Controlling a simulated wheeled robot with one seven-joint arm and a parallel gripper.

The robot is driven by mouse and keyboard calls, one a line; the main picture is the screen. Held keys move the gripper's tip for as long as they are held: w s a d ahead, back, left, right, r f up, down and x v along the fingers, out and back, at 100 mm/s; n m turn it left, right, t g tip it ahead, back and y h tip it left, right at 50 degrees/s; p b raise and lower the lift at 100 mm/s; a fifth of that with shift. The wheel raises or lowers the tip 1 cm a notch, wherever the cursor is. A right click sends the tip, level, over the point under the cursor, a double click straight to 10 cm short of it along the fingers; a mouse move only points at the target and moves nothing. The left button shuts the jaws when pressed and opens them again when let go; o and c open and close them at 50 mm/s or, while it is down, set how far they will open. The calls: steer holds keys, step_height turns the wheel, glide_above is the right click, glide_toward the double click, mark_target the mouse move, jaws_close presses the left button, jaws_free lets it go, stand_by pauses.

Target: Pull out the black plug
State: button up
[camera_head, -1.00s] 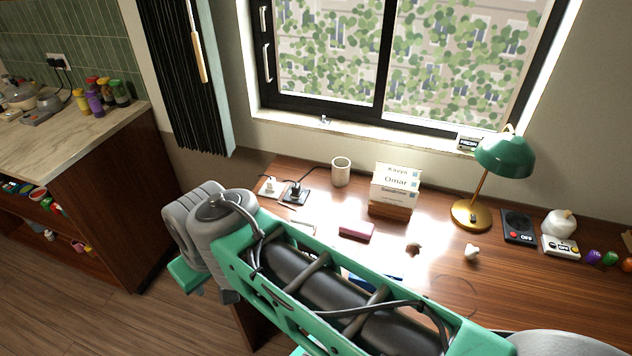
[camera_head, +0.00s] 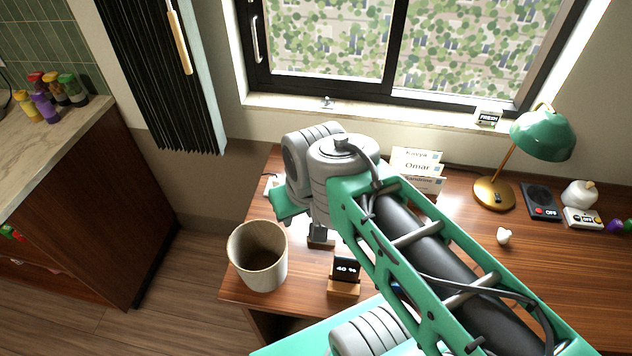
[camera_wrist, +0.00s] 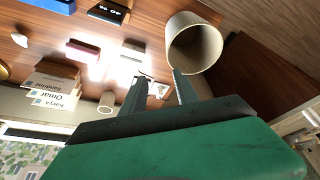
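The black plug cannot be made out for certain. In the head view my arm covers the part of the desk where it stood earlier. A sliver of a white socket plate (camera_head: 270,187) shows left of my arm. In the wrist view, which is upside down, my gripper (camera_wrist: 160,76) points at the desk with its two fingers apart and nothing seen held between them. A small white piece, probably the white socket (camera_wrist: 160,90), shows between the fingers, partly hidden. My gripper's fingers are hidden in the head view.
A wide beige bin (camera_head: 258,262) stands at the desk's left front, close beside one finger in the wrist view (camera_wrist: 194,44). A "40 %" display (camera_head: 345,270), card holder (camera_head: 418,172) and green lamp (camera_head: 541,135) stand rightward. A white mug (camera_wrist: 106,102) and pink block (camera_wrist: 82,51) are near.

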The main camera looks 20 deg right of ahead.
steer(key=shift+s, duration=0.1)
steer(key=shift+o, duration=0.6)
steer(key=o, duration=0.3)
steer(key=shift+m+g, duration=0.5)
steer(key=shift+m, duration=0.4)
steer(key=w, duration=0.2)
steer(key=w+d+b, duration=0.1)
steer(key=w, duration=0.2)
steer(key=w+d, duration=0.1)
steer(key=w, duration=0.2)
steer(key=shift+d, duration=0.25)
steer(key=w+d+f+m+g+b, duration=0.1)
steer(key=w+d+f, duration=0.2)
steer(key=w+f, duration=0.2)
steer(key=w+d+f+m+g, duration=0.1)
steer(key=w+d+f+m, duration=0.1)
steer(key=w+d+f, duration=0.2)
steer(key=w+d+f+m+b, duration=0.1)
steer(key=w+d+f+m, duration=0.1)
steer(key=w+f, duration=0.6)
steer(key=shift+w+d+f+g+b, duration=0.2)
steer(key=shift+w+d, duration=0.25)
steer(key=shift+w, duration=0.25)
steer(key=shift+w+d+f+g+b, duration=0.1)
steer(key=shift+w+d+g+b, duration=0.1)
steer(key=shift+w+d, duration=0.35)
steer(key=shift+w+a, duration=0.1)
